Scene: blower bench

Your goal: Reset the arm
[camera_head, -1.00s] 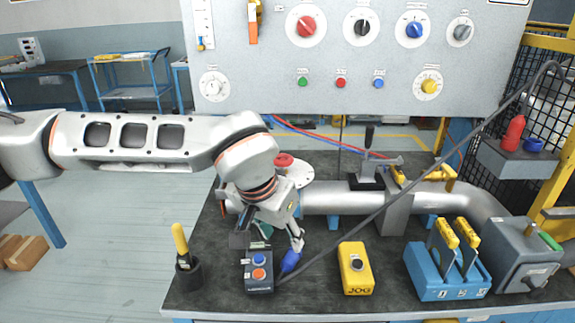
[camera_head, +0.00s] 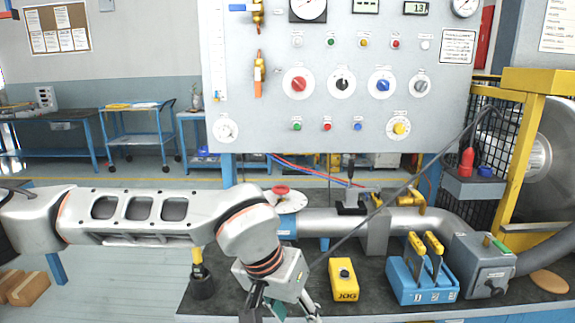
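My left arm reaches in from the left. Its gripper (camera_head: 282,308) points down over the front of the dark bench (camera_head: 360,302), with its fingers spread apart. The fingertips are cut off by the bottom edge of the picture, and I see nothing held between them. The yellow JOG box (camera_head: 344,281) stands on the bench to the right of the gripper. The button box with blue and orange buttons, seen earlier below the gripper, is out of view now. My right gripper is not in view.
A yellow-handled item in a black holder (camera_head: 202,284) stands left of the gripper. A blue box with yellow-handled levers (camera_head: 422,280) and a grey box (camera_head: 484,262) stand to the right. A pipe (camera_head: 335,222) runs behind, below the grey control panel (camera_head: 340,135). A dark cable crosses the bench.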

